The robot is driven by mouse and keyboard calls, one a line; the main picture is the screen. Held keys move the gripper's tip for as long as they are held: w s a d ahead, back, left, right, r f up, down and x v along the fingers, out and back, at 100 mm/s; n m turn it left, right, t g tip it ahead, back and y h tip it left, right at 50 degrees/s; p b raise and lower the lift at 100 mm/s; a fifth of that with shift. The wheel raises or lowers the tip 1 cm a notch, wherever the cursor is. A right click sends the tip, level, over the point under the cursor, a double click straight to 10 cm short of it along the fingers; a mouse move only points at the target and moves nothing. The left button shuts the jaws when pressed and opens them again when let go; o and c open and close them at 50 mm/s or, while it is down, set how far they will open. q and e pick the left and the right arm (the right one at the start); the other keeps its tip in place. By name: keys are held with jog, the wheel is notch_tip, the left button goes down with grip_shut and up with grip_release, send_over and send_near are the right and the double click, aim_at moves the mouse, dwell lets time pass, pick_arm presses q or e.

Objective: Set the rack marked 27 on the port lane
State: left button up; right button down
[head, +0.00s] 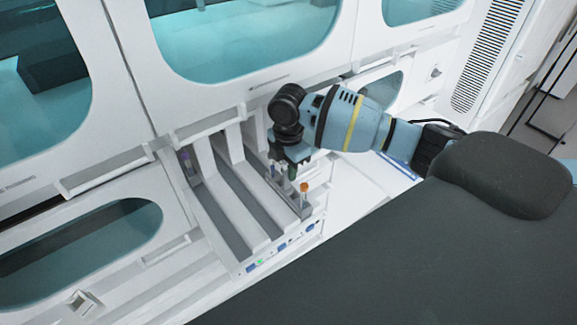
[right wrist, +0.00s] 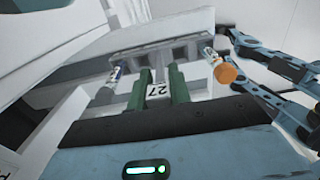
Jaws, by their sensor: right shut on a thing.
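My right gripper (head: 290,156) points down over the right side of the white track block (head: 233,187). In the right wrist view the gripper (right wrist: 158,84) is shut on the rack's upright part, whose white label (right wrist: 157,91) reads 27. Dark green uprights flank the label. An orange-capped tube (right wrist: 226,74) stands at one end of the rack and a tube with a darker cap (right wrist: 106,93) at the other. The orange cap also shows in the head view (head: 304,187). I cannot tell whether the rack's base touches the lane.
Grey lanes run between white ridges; the left lane (head: 219,212) looks bare along its front. A purple-topped tube (head: 187,160) stands at its back. Small coloured signs (head: 281,247) mark the front edge, too small to read. Cabinet walls with teal windows (head: 240,40) rise behind.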

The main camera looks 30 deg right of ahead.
jog(key=c, duration=1.2)
grip_release()
notch_tip(320, 180, up, 8)
jog(key=shift+f, duration=0.1)
dwell(0.5)
